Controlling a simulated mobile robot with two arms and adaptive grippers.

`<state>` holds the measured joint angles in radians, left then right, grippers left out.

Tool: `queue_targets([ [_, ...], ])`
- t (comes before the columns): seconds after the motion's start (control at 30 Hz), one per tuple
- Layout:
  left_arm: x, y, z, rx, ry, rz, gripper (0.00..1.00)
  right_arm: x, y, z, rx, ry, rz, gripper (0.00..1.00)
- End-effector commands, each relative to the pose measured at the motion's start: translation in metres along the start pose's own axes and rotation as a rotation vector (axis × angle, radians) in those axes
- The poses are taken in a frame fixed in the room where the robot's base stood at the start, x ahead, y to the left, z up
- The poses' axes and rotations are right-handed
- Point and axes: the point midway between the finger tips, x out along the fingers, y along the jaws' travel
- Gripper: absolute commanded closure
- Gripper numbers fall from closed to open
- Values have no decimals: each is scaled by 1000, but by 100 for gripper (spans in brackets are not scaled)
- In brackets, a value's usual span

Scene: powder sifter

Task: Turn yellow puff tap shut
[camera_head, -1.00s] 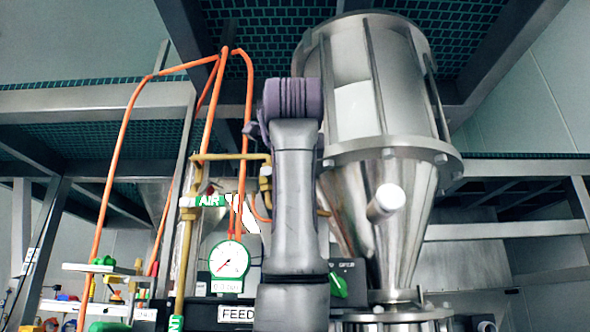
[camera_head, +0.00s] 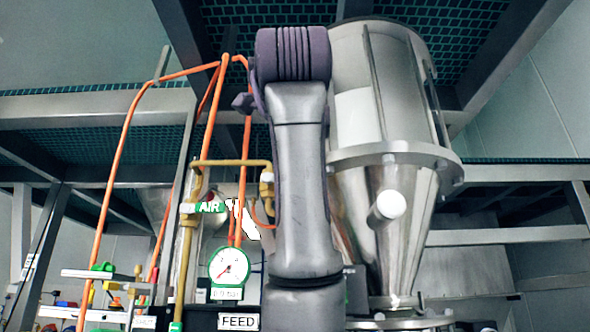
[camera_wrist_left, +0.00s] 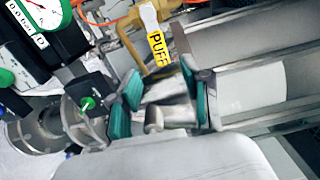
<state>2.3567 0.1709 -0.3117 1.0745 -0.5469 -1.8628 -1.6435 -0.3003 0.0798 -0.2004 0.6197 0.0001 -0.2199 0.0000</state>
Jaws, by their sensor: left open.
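The yellow puff tap shows in the left wrist view as a yellow handle marked PUFF (camera_wrist_left: 158,48), with a pale end above it. My left gripper (camera_wrist_left: 163,108) is open in the same view, its teal pads apart and below the PUFF handle in the picture. The handle is not between the pads. A metal stub shows between or behind the pads; I cannot tell its depth. In the head view my left arm stands upright in the middle, and the puff tap and gripper cannot be made out there. My right gripper is in neither view.
A steel hopper (camera_head: 385,95) with a white-capped stub (camera_head: 391,204) stands right of my arm. Brass piping with a green AIR tag (camera_head: 210,207), a pressure gauge (camera_head: 229,266) and orange hoses stand left. A green knob (camera_wrist_left: 88,103) shows near the pads.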

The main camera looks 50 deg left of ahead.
Motion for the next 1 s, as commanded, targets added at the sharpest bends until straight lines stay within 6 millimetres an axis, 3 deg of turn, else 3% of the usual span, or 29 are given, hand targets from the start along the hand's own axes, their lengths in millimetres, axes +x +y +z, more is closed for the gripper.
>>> queue_targets([
  [0.1, -19, -1, 1, -2, -1, -2, 52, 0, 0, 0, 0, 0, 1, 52],
  [0.27, -30, 0, 0, 0, -1, 0, 52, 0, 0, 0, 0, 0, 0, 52],
  [1.0, -31, 0, 1, -1, -1, 0, 52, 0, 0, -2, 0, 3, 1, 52],
])
